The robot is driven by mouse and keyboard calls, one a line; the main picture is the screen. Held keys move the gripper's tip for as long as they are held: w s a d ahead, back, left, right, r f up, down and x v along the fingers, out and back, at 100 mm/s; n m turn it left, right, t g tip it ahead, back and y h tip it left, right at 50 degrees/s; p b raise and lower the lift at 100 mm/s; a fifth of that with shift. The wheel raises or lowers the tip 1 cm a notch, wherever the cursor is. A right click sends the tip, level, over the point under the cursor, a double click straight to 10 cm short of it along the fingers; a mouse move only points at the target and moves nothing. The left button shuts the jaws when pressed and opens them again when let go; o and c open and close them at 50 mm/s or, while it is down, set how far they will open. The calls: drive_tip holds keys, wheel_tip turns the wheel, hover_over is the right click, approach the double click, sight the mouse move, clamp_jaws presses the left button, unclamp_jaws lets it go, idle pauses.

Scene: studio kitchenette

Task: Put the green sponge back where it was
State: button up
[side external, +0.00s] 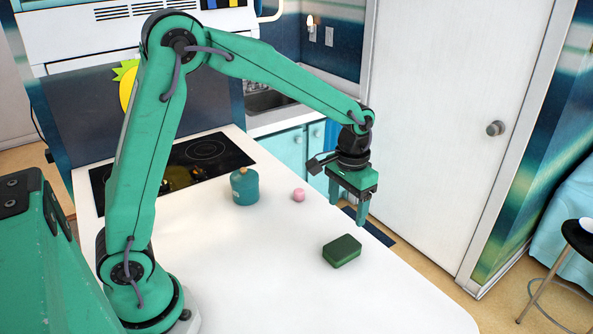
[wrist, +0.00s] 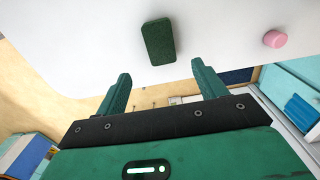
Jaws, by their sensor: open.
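The green sponge (side external: 342,251) lies flat on the white counter (side external: 290,285), near its right side in the side external view. It also shows at the top middle of the wrist view (wrist: 158,42), beyond the fingertips. My gripper (side external: 348,212) is open and empty above the counter's far edge, with its fingers pointing down. It is apart from the sponge, which lies below it and nearer the camera. In the wrist view the two fingers of my gripper (wrist: 160,72) stand wide apart with nothing between them.
A small pink object (side external: 298,195) and a teal jar (side external: 244,187) stand on the counter, left of my gripper. A black cooktop (side external: 205,150) is farther back. The counter around the sponge is clear. A white door (side external: 450,130) stands beyond the far edge.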

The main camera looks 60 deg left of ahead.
drive_tip(key=s+a+r+t, duration=0.2)
drive_tip(key=s+r, duration=0.3)
drive_tip(key=s, duration=0.5)
drive_tip(key=s+a+r+t, duration=0.3)
drive_tip(key=s+r, duration=0.3)
drive_tip(key=s, duration=0.5)
drive_tip(key=shift+r+t, duration=0.3)
drive_tip(key=shift+s, duration=0.1)
idle(0.8)
